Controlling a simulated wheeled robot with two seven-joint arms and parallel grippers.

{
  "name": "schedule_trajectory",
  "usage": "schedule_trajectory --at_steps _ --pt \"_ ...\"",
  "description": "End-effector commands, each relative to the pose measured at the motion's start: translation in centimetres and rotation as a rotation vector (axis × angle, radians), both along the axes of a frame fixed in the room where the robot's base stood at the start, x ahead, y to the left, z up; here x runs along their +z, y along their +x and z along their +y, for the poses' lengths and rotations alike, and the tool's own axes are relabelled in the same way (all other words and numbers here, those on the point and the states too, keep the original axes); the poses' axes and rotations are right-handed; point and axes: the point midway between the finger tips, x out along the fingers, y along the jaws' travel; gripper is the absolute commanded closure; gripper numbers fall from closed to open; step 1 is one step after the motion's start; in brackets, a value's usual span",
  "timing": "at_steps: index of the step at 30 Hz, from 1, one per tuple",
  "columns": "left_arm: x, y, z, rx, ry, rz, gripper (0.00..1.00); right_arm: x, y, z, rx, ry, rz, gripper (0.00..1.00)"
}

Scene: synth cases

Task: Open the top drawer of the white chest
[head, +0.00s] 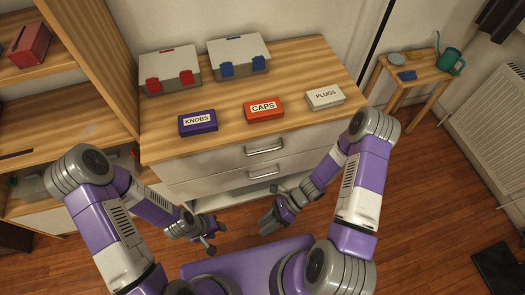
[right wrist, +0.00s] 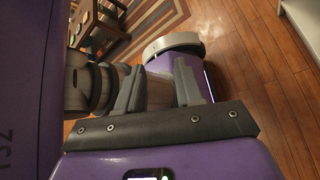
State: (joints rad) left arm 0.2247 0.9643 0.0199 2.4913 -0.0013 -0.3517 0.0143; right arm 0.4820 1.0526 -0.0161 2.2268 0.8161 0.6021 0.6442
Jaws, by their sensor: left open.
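The white chest (head: 175,169) stands ahead with a wooden top. Its top drawer (head: 220,160) is shut, flush under the top, with a metal bar handle (head: 264,150). A second drawer with a similar handle (head: 263,173) lies below it. My left gripper (head: 203,243) is open and empty, low in front of the chest's left part, apart from the handles. My right gripper (head: 272,210) is low in front of the chest, below the handles and apart from them. In the right wrist view, its two fingers (right wrist: 158,90) stand apart with nothing between them.
On the chest top are two grey cases (head: 170,71) (head: 239,57) and the KNOBS box (head: 198,122), CAPS box (head: 263,108) and PLUGS box (head: 325,97). A wooden shelf (head: 95,65) stands at left, a small table (head: 415,75) at right.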

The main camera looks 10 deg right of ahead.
Motion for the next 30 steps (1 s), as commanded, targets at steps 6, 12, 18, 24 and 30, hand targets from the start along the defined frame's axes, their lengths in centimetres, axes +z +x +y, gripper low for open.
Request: schedule_trajectory --at_steps 6,12,18,24,30 --pt "-0.7 0.0 0.0 0.0 0.0 -0.001 0.57 3.6 10.2 -2.0 -0.679 0.38 0.452 0.64" --pt "-1.0 0.0 0.0 0.0 0.0 -0.001 0.57 6.0 16.8 -7.8 -1.013 0.713 0.618 0.64" --pt "-1.1 0.0 0.0 0.0 0.0 -0.001 0.57 6.9 18.9 -10.2 -1.107 0.847 0.652 0.64" --pt "-1.5 0.0 0.0 0.0 0.0 -0.001 0.57 7.3 20.8 -8.2 -1.106 0.85 0.653 0.64" --pt "-2.0 0.0 0.0 0.0 0.0 -0.001 0.57 7.7 22.7 -6.0 -1.105 0.848 0.651 0.64"
